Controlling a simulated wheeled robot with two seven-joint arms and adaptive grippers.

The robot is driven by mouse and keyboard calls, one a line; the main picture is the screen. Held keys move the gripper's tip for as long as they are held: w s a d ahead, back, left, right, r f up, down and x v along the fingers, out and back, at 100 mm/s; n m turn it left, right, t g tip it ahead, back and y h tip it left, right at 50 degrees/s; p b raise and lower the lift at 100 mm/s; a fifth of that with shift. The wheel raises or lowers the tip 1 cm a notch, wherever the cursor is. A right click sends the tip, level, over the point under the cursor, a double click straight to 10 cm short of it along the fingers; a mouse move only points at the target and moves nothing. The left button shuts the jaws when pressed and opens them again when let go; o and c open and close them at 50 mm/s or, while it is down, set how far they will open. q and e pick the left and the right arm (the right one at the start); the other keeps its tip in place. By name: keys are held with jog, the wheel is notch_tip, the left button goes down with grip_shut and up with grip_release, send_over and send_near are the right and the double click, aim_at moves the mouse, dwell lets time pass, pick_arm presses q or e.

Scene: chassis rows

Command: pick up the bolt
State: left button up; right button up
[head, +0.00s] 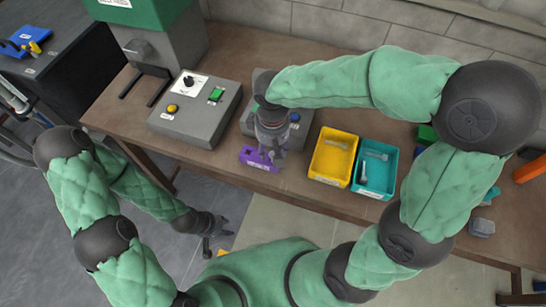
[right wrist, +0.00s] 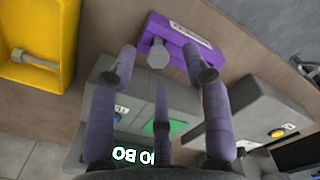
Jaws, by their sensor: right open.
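A purple block (head: 247,157) with a white label sits at the front edge of the table. It also shows in the right wrist view (right wrist: 188,40). A grey hex-headed bolt (right wrist: 158,54) is at this block, head toward the camera; how deep it sits is hidden. My right gripper (head: 268,154) hangs over the block. In the right wrist view its purple fingers (right wrist: 165,68) are spread, with the bolt head showing between the tips and not gripped. My left gripper (head: 213,240) is off the table at lower left, fingers apart and empty.
A yellow bin (head: 322,178) and a teal bin (head: 362,191) right of the block each hold a bolt-like part. Grey control boxes (head: 190,128) stand behind and left. Small items (head: 482,227) lie at the table's right end.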

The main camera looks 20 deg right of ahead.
aim_at(273, 154)
jog(key=f+b, duration=0.1)
jog(key=f, duration=0.1)
jog(key=f+b, duration=0.1)
jog(key=f, duration=0.2)
jog(key=shift+w+d, duration=0.1)
jog(key=shift+w, duration=0.1)
jog(key=shift+r, duration=0.1)
grip_shut()
jog(key=shift+r, duration=0.1)
